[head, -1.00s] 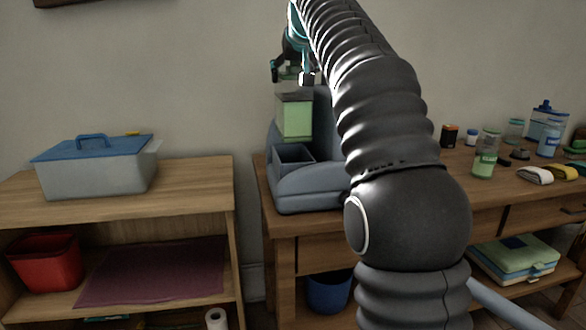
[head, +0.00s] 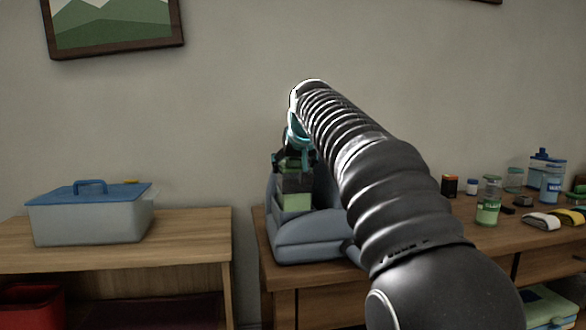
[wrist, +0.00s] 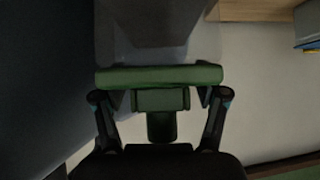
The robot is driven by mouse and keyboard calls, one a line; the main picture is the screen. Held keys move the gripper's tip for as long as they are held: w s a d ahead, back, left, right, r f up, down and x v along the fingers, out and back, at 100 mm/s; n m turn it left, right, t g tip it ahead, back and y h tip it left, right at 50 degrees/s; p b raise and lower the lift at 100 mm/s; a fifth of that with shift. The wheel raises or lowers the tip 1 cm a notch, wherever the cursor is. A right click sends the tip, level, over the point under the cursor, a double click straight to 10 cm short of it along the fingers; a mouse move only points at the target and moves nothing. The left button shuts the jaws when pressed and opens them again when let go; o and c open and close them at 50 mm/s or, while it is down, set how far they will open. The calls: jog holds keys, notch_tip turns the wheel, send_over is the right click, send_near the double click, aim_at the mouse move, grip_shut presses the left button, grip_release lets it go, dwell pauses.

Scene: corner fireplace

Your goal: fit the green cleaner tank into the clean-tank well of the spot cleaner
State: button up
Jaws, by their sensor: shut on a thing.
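The green cleaner tank (head: 295,203) is upright at the spot cleaner, with green liquid low in its body and a green top. My gripper (head: 293,160) is above it, shut on its top. In the wrist view, my gripper's fingers (wrist: 161,98) stand either side of the green grip under the tank's wide green edge (wrist: 160,77). The grey-blue spot cleaner (head: 310,245) stands on the wooden desk. The tank's lower end is at the front rim of the cleaner's well. The rim and tank hide the well floor, so I cannot tell if the tank is seated.
A grey bin with a blue lid (head: 90,215) stands on the shelf unit (head: 130,247) at left. Jars (head: 488,210), brushes (head: 540,221) and bottles (head: 551,183) are on the desk (head: 430,245) at right. My arm covers the desk's middle.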

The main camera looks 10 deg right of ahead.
jog(key=o, duration=1.8)
jog(key=shift+f, duration=0.1)
jog(key=shift+s+r, duration=0.15)
jog(key=shift+r, duration=0.15)
jog(key=p+v, duration=0.1)
jog(key=v, duration=1)
jog(key=shift+s+r, duration=0.15)
jog(key=shift+s, duration=0.1)
